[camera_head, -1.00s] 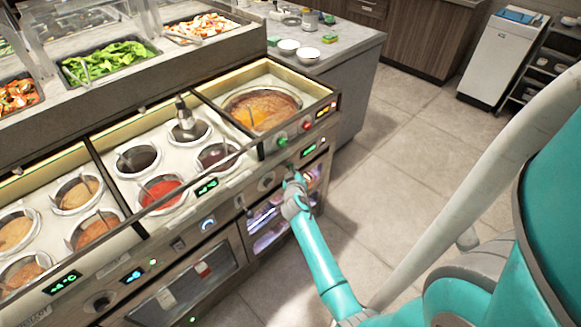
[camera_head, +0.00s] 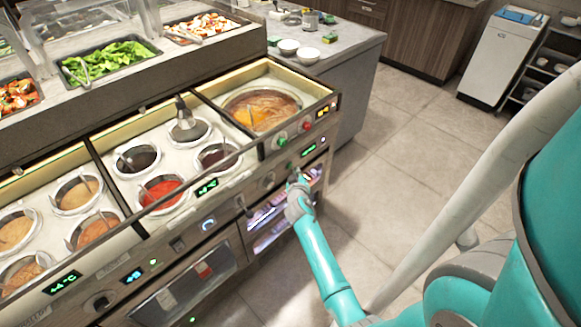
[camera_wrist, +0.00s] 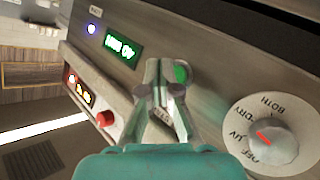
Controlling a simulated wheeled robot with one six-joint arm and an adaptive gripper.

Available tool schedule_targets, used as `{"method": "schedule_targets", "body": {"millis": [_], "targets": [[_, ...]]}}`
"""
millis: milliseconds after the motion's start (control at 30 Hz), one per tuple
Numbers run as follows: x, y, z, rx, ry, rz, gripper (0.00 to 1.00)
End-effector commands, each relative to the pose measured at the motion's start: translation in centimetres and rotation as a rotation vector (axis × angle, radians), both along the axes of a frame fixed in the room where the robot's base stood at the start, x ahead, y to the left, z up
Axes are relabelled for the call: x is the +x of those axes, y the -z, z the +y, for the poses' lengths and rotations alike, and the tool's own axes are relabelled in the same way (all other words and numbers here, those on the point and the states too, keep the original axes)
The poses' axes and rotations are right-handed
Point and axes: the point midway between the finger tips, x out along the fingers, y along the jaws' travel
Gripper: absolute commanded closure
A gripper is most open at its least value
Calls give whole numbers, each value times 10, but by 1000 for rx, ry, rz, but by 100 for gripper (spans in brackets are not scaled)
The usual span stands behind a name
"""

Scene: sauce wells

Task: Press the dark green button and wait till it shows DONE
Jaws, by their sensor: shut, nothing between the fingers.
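The dark green button (camera_wrist: 181,72) is on the metal front panel, partly hidden behind my fingertips in the wrist view. It also shows small in the head view (camera_head: 290,166). My gripper (camera_wrist: 163,66) is shut and empty, pointing at the panel right in front of the button. In the head view my gripper (camera_head: 296,180) seems slightly apart from the panel. A lit green display (camera_wrist: 122,45) is left of the button in the wrist view. Its letters are too blurred to read surely.
A knob (camera_wrist: 268,139) marked BOTH, DRY, UV and OFF sits on the same panel. A red button (camera_wrist: 105,118) and an orange display (camera_wrist: 79,89) are nearby. Another green button (camera_head: 282,141) is on the upper panel. The floor (camera_head: 390,165) to the right is clear.

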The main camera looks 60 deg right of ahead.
Motion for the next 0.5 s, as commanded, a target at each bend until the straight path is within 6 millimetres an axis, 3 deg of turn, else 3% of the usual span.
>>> {"method": "schedule_targets", "body": {"millis": [300,500], "targets": [[-2,0,0,0,0,0,100],[-16,1,4,1,0,1,100]]}}
